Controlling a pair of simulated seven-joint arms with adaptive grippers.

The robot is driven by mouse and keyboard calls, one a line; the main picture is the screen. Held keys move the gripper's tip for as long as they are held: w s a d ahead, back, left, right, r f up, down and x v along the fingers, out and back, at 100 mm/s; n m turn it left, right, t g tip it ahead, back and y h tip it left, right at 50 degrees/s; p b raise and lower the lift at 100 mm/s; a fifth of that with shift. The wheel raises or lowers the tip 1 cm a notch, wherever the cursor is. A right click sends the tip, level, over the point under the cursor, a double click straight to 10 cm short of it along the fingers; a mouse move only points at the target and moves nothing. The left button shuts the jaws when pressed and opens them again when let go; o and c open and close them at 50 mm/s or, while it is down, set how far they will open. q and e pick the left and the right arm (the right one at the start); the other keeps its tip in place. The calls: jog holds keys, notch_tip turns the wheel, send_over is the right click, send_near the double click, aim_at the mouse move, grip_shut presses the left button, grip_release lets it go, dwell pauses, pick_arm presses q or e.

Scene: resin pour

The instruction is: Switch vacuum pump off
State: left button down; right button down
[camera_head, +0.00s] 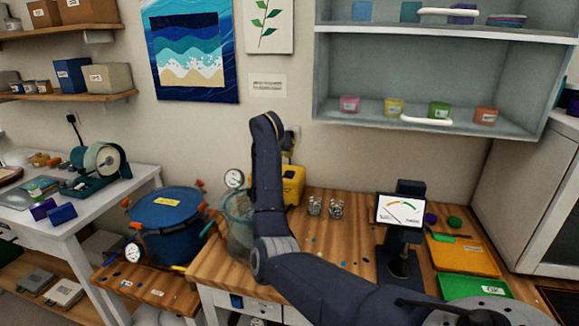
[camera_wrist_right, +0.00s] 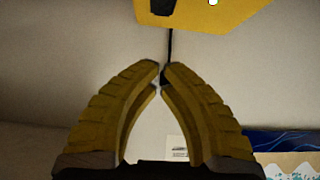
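The yellow vacuum pump (camera_head: 293,184) stands at the back of the wooden bench, against the wall, partly hidden behind my right arm. Its yellow body (camera_wrist_right: 215,14) shows at the top edge of the right wrist view. My right gripper (camera_wrist_right: 162,68) has its fingertips almost together, with nothing visibly held between them. A dark cord runs from the pump behind the tips; the view does not show contact. In the head view, my right gripper (camera_head: 287,148) is mostly hidden near the wall above the pump. The pump's switch cannot be made out. My left gripper is not in view.
A clear vessel (camera_head: 238,222) and a round gauge (camera_head: 234,179) stand left of my right arm. A blue pot (camera_head: 167,217) sits on a lower stand. A shelf (camera_head: 440,118) hangs above.

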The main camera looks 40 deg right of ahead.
send_over(289, 173)
jog(key=f, duration=0.5)
jog(key=shift+w+d+f, duration=0.25)
jog(key=shift+d+f, duration=0.15)
notch_tip(289, 173, down, 2)
jog(key=shift+f, duration=0.1)
jog(key=shift+w+f, duration=0.15)
jog(key=shift+f, duration=0.7)
jog(key=shift+f, duration=0.15)
jog(key=shift+w+d+f, duration=0.15)
jog(key=shift+d+f, duration=0.1)
jog(key=shift+f, duration=0.05)
jog(key=shift+a+r, duration=0.1)
jog(key=shift+a, duration=0.1)
jog(key=shift+s+a+r, duration=0.15)
jog(key=shift+s+a, duration=0.3)
jog(key=shift+s, duration=0.05)
